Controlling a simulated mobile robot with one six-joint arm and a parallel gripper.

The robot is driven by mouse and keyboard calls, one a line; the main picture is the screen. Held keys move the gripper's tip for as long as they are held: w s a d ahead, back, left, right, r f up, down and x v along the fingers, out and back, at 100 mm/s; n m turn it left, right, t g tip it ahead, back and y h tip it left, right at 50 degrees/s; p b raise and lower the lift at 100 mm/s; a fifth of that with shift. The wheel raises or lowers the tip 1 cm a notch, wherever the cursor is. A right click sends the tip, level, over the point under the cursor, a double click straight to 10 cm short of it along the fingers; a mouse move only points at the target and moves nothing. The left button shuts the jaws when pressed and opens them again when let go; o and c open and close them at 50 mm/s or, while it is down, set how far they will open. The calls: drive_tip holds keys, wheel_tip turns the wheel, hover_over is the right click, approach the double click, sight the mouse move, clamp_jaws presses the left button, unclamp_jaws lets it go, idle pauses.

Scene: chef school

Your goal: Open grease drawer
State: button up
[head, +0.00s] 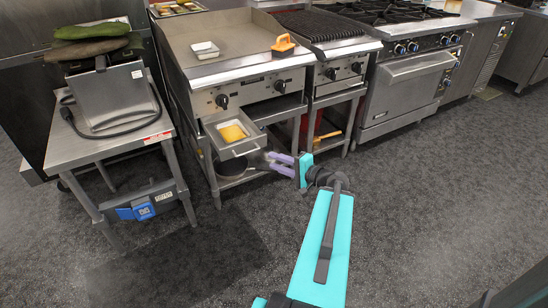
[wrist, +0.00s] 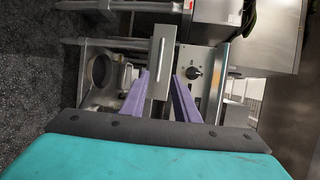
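The grease drawer (head: 236,150) is a metal tray under the griddle's left front. It is pulled out some way, with a yellow thing (head: 232,133) inside. My gripper (head: 270,161) is just right of the drawer's front, at about its height. In the wrist view, the purple fingers (wrist: 160,76) are apart. A grey drawer front (wrist: 158,85) with a slotted handle lies between the lines of the fingers. I cannot tell whether the fingertips touch it.
The griddle (head: 230,40) holds a small white tray (head: 205,49) and an orange-handled tool (head: 283,43). A steel side table (head: 105,140) stands left. A range (head: 400,90) stands right. Open dark floor (head: 430,210) lies to the front right.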

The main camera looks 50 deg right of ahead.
drive_tip(key=shift+s+d+r+p, duration=0.1)
drive_tip(key=shift+s+r+p, duration=0.1)
drive_tip(key=shift+s+p, duration=0.75)
